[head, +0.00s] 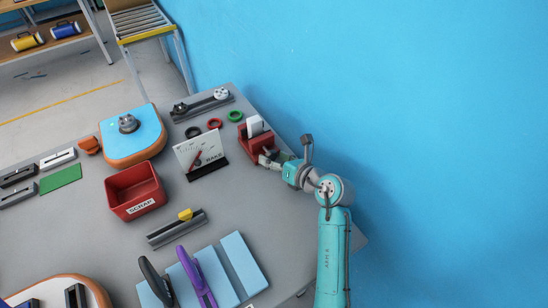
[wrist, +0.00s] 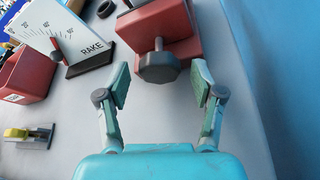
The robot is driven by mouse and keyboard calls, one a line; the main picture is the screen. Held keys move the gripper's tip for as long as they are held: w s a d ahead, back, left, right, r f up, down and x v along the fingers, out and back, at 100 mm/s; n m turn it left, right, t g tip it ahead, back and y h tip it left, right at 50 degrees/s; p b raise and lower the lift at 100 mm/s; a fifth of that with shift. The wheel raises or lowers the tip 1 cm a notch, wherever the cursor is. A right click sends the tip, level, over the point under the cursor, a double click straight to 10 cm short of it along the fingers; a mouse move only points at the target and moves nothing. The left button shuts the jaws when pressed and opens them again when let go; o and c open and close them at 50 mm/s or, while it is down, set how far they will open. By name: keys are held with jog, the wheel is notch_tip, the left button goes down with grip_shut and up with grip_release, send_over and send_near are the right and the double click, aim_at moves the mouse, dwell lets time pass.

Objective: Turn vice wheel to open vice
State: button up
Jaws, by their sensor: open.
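The red vice (head: 258,143) stands on the grey bench near the blue wall, with a white piece (head: 255,125) at its top in the head view. In the wrist view the vice's red body (wrist: 165,25) is at the top, and its dark grey wheel (wrist: 158,66) faces my gripper. My gripper (wrist: 160,80) is open, with one finger on each side of the wheel. I see gaps between the pads and the wheel, so the fingers do not appear to touch it. In the head view my gripper (head: 272,160) is at the vice's near side. The vice jaws are not shown in the wrist view.
A RAKE gauge board (head: 200,152) stands left of the vice; it also shows in the wrist view (wrist: 65,35). A red SCRAP bin (head: 135,190) is further left. Coloured rings (head: 214,123) lie behind the board. The blue wall (head: 420,120) is close on the right.

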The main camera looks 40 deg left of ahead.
jog(key=shift+a+f, duration=0.1)
jog(key=shift+a, duration=0.15)
jog(key=c, duration=1.1)
jog(key=n+t+h, duration=0.1)
jog(key=n+t, duration=0.1)
jog(key=n, duration=0.1)
jog(key=o, duration=1.1)
jog(key=v, duration=1.2)
